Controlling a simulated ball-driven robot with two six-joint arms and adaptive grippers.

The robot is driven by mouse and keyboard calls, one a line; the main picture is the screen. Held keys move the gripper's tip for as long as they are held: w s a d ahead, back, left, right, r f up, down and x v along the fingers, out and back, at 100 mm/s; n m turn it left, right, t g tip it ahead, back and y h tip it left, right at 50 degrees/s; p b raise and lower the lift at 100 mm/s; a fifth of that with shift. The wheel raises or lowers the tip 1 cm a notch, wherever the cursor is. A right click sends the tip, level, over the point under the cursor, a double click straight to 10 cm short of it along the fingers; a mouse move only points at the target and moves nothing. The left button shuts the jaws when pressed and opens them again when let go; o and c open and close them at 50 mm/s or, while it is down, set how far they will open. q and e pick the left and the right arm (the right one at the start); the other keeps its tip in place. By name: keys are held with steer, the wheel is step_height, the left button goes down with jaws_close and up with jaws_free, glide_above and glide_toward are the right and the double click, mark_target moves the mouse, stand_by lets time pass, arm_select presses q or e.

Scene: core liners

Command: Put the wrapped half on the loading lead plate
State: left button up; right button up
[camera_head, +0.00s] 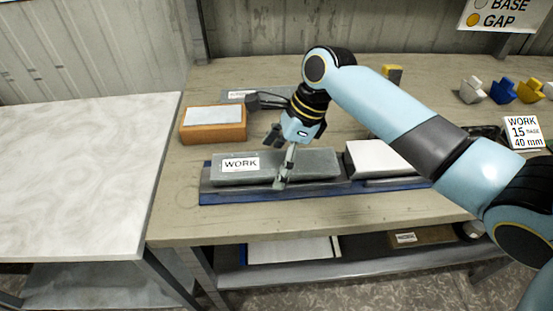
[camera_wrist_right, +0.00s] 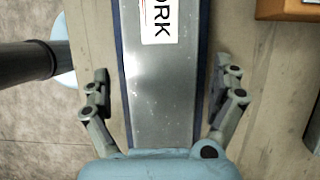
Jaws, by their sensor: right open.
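A long grey block (camera_head: 300,163) with a white WORK label lies on a blue-edged base (camera_head: 225,197) at the front of the bench; it also fills the middle of the right wrist view (camera_wrist_right: 160,95). A white-topped block (camera_head: 368,157) lies at the right end of the same base; I cannot tell if it is the wrapped half. A flat grey plate with a small unreadable label (camera_head: 240,95) lies behind, partly hidden. My right gripper (camera_head: 282,180) is open over the grey block, its fingers (camera_wrist_right: 161,78) on either side, apart from it. My left gripper is not in view.
An orange-brown box (camera_head: 212,136) with a pale top stands behind the blue-edged base. White, blue and yellow small pieces (camera_head: 502,91) stand at back right beside a WORK 15 sign (camera_head: 523,132). A marble-topped table (camera_head: 80,170) at left is bare.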

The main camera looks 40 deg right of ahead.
steer(key=v, duration=1.1)
steer(key=shift+r+p, duration=0.35)
steer(key=shift+p, duration=0.05)
steer(key=shift+d, duration=0.15)
